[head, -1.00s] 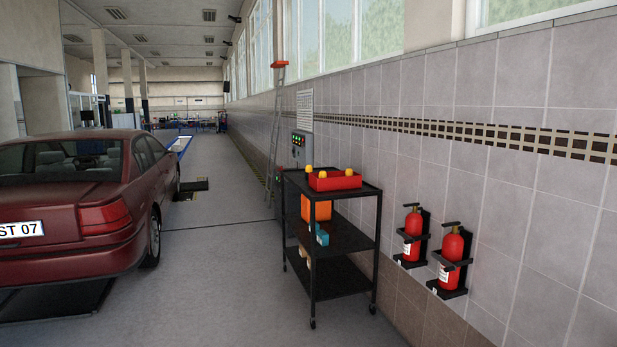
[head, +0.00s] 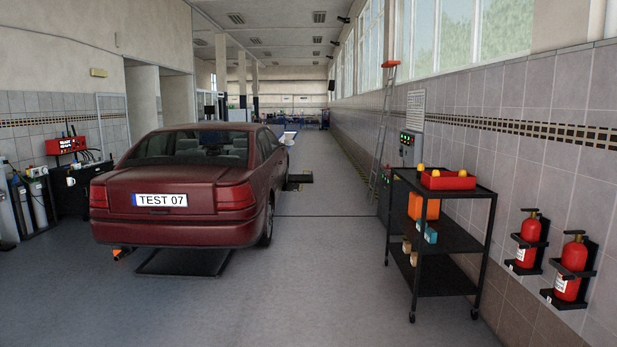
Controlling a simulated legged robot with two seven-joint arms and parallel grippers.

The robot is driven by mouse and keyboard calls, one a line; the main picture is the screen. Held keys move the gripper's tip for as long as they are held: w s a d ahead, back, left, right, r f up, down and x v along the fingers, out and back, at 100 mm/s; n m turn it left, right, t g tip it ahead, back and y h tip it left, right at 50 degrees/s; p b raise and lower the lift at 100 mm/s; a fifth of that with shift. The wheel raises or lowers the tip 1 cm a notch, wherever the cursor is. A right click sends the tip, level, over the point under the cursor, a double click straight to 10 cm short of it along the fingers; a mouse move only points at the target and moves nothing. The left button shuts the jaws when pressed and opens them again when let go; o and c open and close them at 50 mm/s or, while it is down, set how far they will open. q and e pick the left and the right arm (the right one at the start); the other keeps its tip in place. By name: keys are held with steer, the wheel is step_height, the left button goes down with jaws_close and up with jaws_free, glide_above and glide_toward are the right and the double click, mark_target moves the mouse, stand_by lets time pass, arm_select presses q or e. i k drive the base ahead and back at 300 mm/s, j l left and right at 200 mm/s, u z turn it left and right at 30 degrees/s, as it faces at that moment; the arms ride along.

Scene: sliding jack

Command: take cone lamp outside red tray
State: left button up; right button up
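A red tray (head: 448,183) sits on the top shelf of a black wheeled trolley (head: 455,242) at the right of the head view. Small yellow-orange rounded tops show at the tray: one (head: 420,168) at its back left edge, one (head: 435,173) at the front left and one (head: 462,173) at the right. They may be cone lamps, but they are too small to tell their shape or which stand inside the tray. Neither of my grippers is in view.
A dark red car (head: 175,200) stands left of the trolley, with clear floor between. Two fire extinguishers (head: 528,240) (head: 572,267) hang on the right wall. A ladder (head: 383,130) leans behind the trolley. A dark bench with a red box (head: 66,146) stands far left.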

mark_target(420, 167)
steer(key=i+j+u, duration=0.15)
steer(key=i, duration=0.45)
steer(key=i+j+u, duration=0.1)
steer(key=i+j, duration=0.25)
steer(key=i, duration=0.25)
steer(key=i+j+u, duration=0.15)
steer(key=i, duration=0.45)
steer(key=i+l+z, duration=0.2)
steer(key=i, duration=0.45)
steer(key=i+z, duration=0.25)
steer(key=i, duration=0.4)
steer(key=i+j+z, duration=0.2)
steer(key=i, duration=0.45)
steer(key=i+j+z, duration=0.2)
steer(key=i, duration=0.45)
steer(key=i+z, duration=0.15)
steer(key=i, duration=2.6)
